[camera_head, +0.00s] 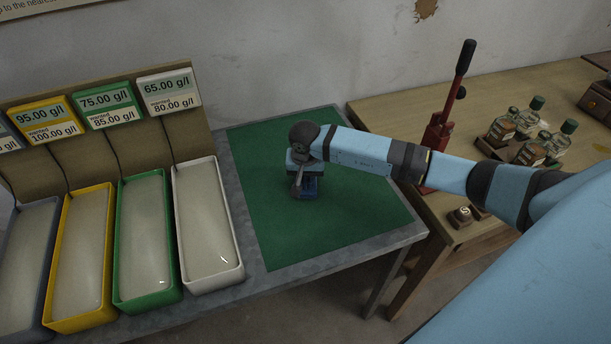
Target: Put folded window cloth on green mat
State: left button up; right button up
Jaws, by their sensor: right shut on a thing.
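The green mat (348,223) lies flat on the grey metal table, to the right of the trays. My right gripper (302,190) points down over the middle of the mat. It is shut on a small dark blue thing (310,188), which looks like the folded window cloth. The gripper hides part of it. I cannot tell whether the cloth touches the mat or is held just above it. My left gripper is not in view.
Long open trays, including a white one (238,268) and a green one (122,280), stand left of the mat below labelled cards. On the right, a wooden table (385,110) holds a red lever tool (437,140) and several small bottles. The mat around the gripper is bare.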

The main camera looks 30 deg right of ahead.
aim_at(305, 179)
jog(key=o, duration=0.9)
jog(key=shift+r+p, duration=0.25)
jog(key=shift+p, duration=0.15)
notch_tip(305, 179, up, 12)
jog(key=s+b, duration=0.1)
jog(key=shift+s+a+f, duration=0.15)
jog(key=shift+a+f, duration=0.05)
jog(key=shift+a, duration=0.25)
